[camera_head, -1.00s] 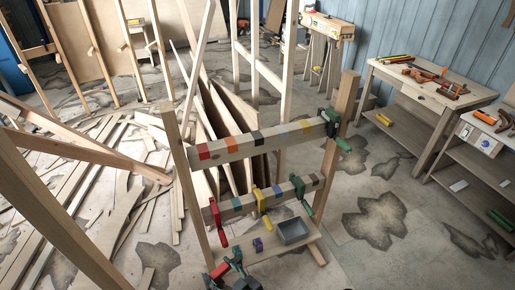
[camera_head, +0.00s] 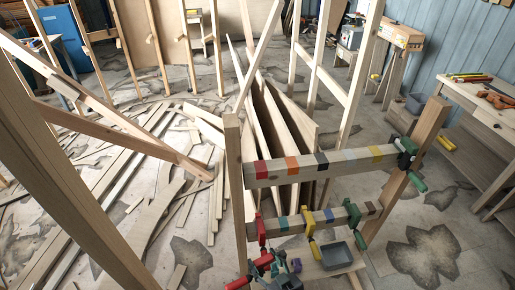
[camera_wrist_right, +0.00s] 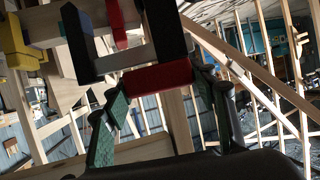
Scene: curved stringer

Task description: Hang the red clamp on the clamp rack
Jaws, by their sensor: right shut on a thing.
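The wooden clamp rack (camera_head: 237,180) has two crossbars with coloured marks. A red clamp (camera_head: 261,229) hangs at the left of the lower bar, with a yellow clamp (camera_head: 310,228) and a green clamp (camera_head: 353,214) to its right. Another green clamp (camera_head: 407,150) is at the right end of the upper bar. My right gripper (camera_head: 279,266) is low in front of the rack's left side. In the wrist view its green-padded fingers (camera_wrist_right: 165,105) are shut on a red-and-black clamp (camera_wrist_right: 158,77), apparently at its red part. Where it meets the rack is unclear. My left gripper is out of view.
A grey bin (camera_head: 336,257) sits on the rack's low shelf. Loose planks (camera_head: 165,190) cover the floor at left, and slanted timber frames (camera_head: 130,137) stand there. A workbench (camera_head: 480,95) with tools is at right. Patchy floor (camera_head: 425,250) is clear at lower right.

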